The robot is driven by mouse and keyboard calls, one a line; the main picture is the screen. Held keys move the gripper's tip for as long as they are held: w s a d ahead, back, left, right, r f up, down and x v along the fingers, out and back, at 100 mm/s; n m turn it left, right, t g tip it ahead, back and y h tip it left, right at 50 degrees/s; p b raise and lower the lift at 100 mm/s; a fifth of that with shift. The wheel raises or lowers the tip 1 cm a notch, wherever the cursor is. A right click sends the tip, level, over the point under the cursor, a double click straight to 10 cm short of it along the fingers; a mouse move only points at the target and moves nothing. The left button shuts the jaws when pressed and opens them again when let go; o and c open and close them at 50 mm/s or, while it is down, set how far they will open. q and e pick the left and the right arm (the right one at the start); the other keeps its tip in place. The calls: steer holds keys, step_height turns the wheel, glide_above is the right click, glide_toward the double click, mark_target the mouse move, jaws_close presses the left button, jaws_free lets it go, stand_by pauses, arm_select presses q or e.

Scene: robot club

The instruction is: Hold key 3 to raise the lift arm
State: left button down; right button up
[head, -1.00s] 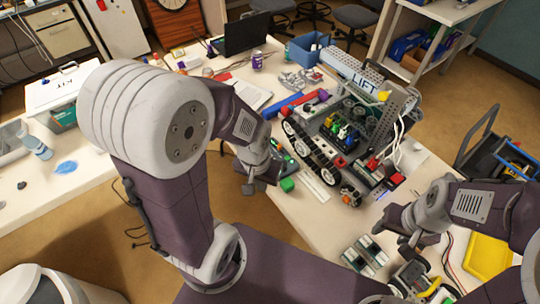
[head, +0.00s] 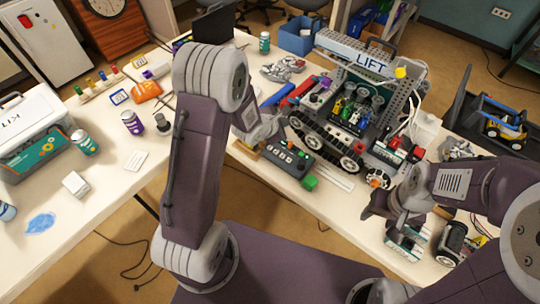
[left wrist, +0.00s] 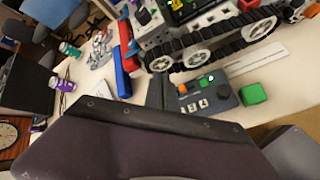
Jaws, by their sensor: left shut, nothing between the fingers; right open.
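The dark control box (head: 275,157) with a row of keys lies on the table beside the tracked robot (head: 345,115), whose grey beam carries a LIFT sign (head: 370,65). In the left wrist view, the box (left wrist: 222,98) shows pale numbered keys (left wrist: 193,106), a green button and an orange one; the digits are too small to read surely. My left gripper (head: 257,140) is shut and empty at the box's far left end, its fingers partly covering it in the wrist view; contact cannot be told. My right gripper (head: 378,212) is open and empty near the table's front edge.
A green block (head: 310,183) sits at the box's right end, with pale strips (head: 332,177) beside it. Blue and red bars (head: 278,95) lie behind the box. A KIT case (head: 35,130) stands at far left.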

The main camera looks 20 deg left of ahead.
arm_select(q)
step_height(320, 180, down, 3)
steer(key=b, duration=1)
glide_above(281, 157)
steer(key=shift+g, duration=0.4)
step_height(281, 157, down, 11)
steer(key=shift+r, duration=0.15)
steer(key=shift+f, duration=0.45)
arm_select(e)
step_height(281, 157, down, 11)
steer(key=shift+d+r, duration=0.2)
steer(key=shift+d, duration=0.2)
arm_select(q)
steer(key=shift+f, duration=0.35)
